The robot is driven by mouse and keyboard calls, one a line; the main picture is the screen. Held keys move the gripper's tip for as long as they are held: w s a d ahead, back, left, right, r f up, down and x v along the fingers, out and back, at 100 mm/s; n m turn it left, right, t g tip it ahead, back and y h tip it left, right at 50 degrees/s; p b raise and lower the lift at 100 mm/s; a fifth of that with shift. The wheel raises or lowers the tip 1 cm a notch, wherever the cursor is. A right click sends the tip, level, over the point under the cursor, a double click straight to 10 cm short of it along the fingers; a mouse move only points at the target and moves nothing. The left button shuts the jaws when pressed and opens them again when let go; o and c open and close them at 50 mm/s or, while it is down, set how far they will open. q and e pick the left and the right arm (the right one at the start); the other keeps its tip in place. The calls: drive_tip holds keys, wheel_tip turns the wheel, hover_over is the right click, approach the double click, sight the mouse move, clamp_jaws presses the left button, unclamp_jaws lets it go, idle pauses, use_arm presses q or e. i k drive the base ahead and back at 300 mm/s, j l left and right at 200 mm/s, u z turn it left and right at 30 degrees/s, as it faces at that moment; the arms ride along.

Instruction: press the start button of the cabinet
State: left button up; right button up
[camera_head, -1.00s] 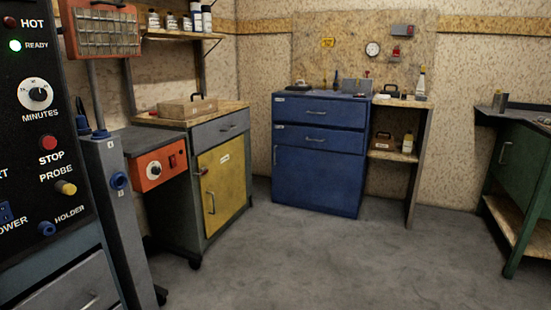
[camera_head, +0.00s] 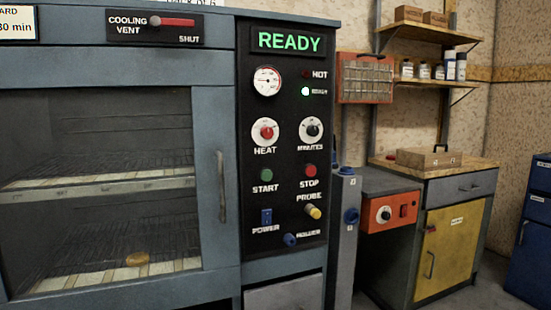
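The cabinet (camera_head: 218,70) is a blue-grey oven-like unit that fills the left and middle of the head view. Its glass door is closed, with a vertical handle (camera_head: 222,187) at the door's right side. The black control panel (camera_head: 285,50) is on the right. The green start button (camera_head: 266,174) sits above the label START. The red stop button (camera_head: 310,170) is to its right, and the heat knob (camera_head: 266,132) is above it. The display (camera_head: 289,40) reads READY in green. Neither of my grippers is in view.
The cooling vent slider (camera_head: 178,22) is at the upper left, by the word SHUT. A yellow probe plug (camera_head: 313,212) and blue power switch (camera_head: 266,217) are below the buttons. A workbench with a yellow door (camera_head: 440,252) stands to the right. Little floor shows.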

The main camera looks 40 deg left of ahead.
sight(266, 174)
drive_tip(key=u, duration=1.05)
